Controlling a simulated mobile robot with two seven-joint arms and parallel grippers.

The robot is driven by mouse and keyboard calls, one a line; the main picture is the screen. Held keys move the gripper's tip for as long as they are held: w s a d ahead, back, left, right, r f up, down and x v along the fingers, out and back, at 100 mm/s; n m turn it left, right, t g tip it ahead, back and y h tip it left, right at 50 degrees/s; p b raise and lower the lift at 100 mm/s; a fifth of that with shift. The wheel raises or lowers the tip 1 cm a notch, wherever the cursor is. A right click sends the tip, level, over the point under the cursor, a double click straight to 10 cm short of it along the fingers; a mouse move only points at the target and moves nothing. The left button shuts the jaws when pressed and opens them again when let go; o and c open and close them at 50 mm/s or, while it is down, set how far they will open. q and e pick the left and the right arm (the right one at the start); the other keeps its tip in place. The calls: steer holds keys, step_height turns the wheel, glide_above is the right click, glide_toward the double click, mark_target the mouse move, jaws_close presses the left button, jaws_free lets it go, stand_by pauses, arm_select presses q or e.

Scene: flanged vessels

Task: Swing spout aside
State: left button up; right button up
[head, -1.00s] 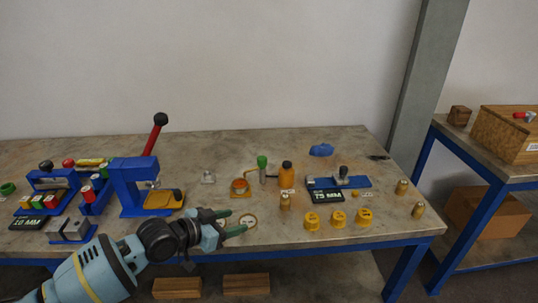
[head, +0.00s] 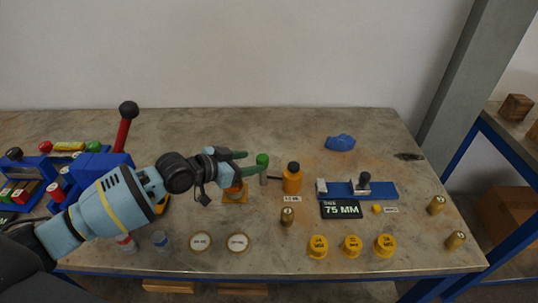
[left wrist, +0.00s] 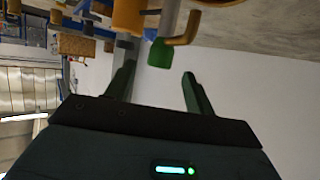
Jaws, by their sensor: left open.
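A grey post with a green knob (head: 262,160) stands upright on the table, left of an orange bottle with a black cap (head: 292,180). My left gripper (head: 246,162) is open and empty, its green fingers pointing right, close to the knob. In the left wrist view the green knob (left wrist: 160,54) lies beyond the gap between the fingers (left wrist: 158,80). There a brown bent spout (left wrist: 184,30) shows beside the grey post. In the head view the spout is mostly hidden by my gripper. An orange cup on a yellow base (head: 235,196) stands partly hidden under the gripper. My right gripper is out of view.
A blue fixture (head: 380,189) and a "75 MM" display (head: 341,209) stand to the right. A brass weight (head: 287,217) and several yellow caps (head: 352,246) stand in front. A red-handled press (head: 123,133) is at left. The table behind the knob is clear.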

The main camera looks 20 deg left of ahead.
mark_target(267, 159)
arm_select(q)
steer(key=shift+w+d+f, duration=0.15)
steer(key=shift+w+d, duration=0.05)
steer(key=shift+w, duration=0.05)
steer(key=x, duration=0.6)
steer(key=shift+a+b, duration=0.1)
steer(key=shift+b, duration=0.2)
steer(key=shift+w+d+f, duration=0.25)
steer(key=shift+w+d, duration=0.1)
steer(key=shift+w, duration=0.1)
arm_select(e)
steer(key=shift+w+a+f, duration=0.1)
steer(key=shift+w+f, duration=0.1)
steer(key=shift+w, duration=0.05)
arm_select(q)
steer(key=shift+c, duration=0.3)
